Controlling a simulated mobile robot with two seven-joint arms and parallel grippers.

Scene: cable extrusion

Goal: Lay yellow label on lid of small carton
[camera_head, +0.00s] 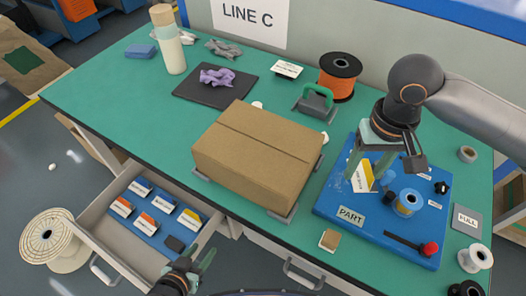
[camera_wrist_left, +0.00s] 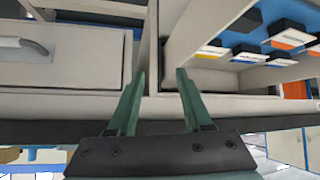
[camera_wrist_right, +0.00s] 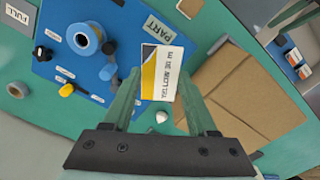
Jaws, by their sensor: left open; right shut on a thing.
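The yellow label, a white card with a yellow part and dark print, is held in my right gripper (camera_head: 368,165) above the blue board. It also shows in the right wrist view (camera_wrist_right: 163,74), between the fingers. A closed brown carton (camera_head: 258,150) stands on the green table, left of my right gripper; its flat lid has a centre seam. The carton also shows in the right wrist view (camera_wrist_right: 245,95). I cannot tell whether this is the carton called small. My left gripper (camera_head: 200,262) is open and empty in front of the table, beside the open drawer.
The open drawer (camera_head: 91,219) holds several coloured labels. The blue board (camera_head: 335,208) carries a blue spool (camera_head: 407,202) and a red-knobbed lever (camera_head: 428,248). An orange spool (camera_head: 338,76) and a green-handled tool (camera_head: 316,100) stand behind the carton. A bottle (camera_head: 168,45) stands at the back left.

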